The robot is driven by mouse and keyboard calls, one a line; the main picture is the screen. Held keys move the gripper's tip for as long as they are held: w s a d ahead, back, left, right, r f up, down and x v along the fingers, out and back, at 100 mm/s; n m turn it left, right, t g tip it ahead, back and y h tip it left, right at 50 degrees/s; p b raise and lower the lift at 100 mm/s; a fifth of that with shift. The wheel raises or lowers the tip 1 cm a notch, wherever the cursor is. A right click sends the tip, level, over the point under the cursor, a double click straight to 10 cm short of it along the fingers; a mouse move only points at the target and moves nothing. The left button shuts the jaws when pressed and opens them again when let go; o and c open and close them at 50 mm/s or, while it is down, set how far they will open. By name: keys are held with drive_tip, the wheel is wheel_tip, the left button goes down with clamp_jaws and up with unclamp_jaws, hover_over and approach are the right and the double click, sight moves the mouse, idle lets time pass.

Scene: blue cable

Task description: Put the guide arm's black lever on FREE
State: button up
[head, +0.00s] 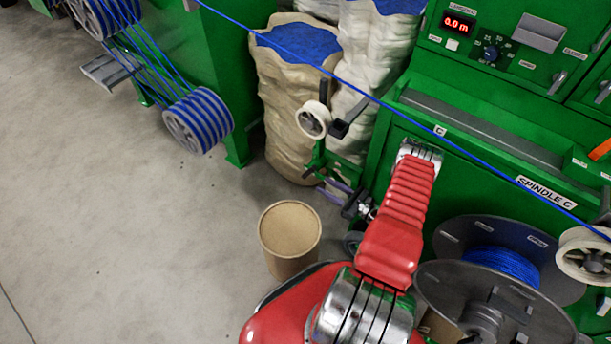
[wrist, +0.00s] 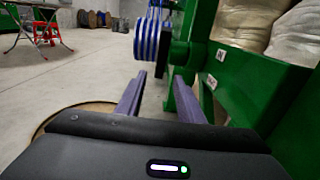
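The guide arm (head: 319,158) is a green bracket with a white roller (head: 313,119), beside the paper sacks. A black bar (head: 345,122) sticks out to the right of the roller, and a black upright piece (head: 324,91) stands above it; I cannot tell for sure which is the lever. No FREE marking is readable. My gripper (head: 334,189) is low beside the foot of the guide arm, partly hidden by my red arm. In the wrist view its two purple fingers (wrist: 159,88) are apart with nothing between them. The lever cannot be made out there.
A cardboard drum (head: 290,230) stands left of my arm. The green machine (head: 480,130) with a display fills the right, with a spindle reel (head: 500,265) below. A blue cable (head: 400,112) crosses above my arm. Open floor (head: 110,220) lies left.

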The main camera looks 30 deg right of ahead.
sight(305, 175)
drive_tip(key=x, duration=1)
drive_tip(key=shift+a, duration=0.1)
drive_tip(key=shift+c, duration=0.6)
drive_tip(key=c, duration=0.7)
clamp_jaws()
drive_tip(key=shift+a, duration=0.4)
drive_tip(key=shift+d, duration=0.15)
